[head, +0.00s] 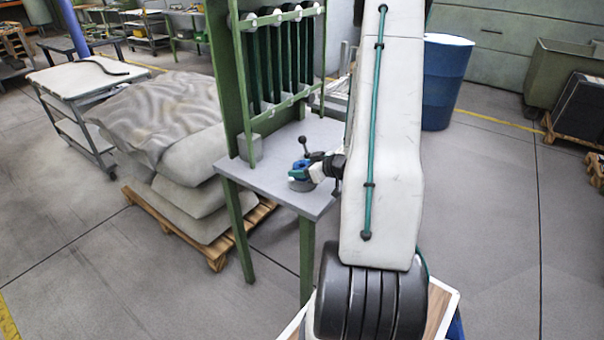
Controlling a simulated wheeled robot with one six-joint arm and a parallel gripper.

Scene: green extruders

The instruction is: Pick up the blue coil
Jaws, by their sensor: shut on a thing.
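The blue coil (299,170) is a small blue thing at the front of the grey table (277,160) with green legs. My gripper (306,171) is at the coil, above the table's front part, and is shut on it. The gripper is small in the view, and its fingers partly hide the coil. I cannot tell whether the coil touches the table top or is a little above it.
A green frame (234,80) with dark upright tubes rises from the table. A pallet (185,232) with stacked grey sacks (190,187) stands at left. A white cart (80,76) is behind it. A blue barrel (445,85) stands at right.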

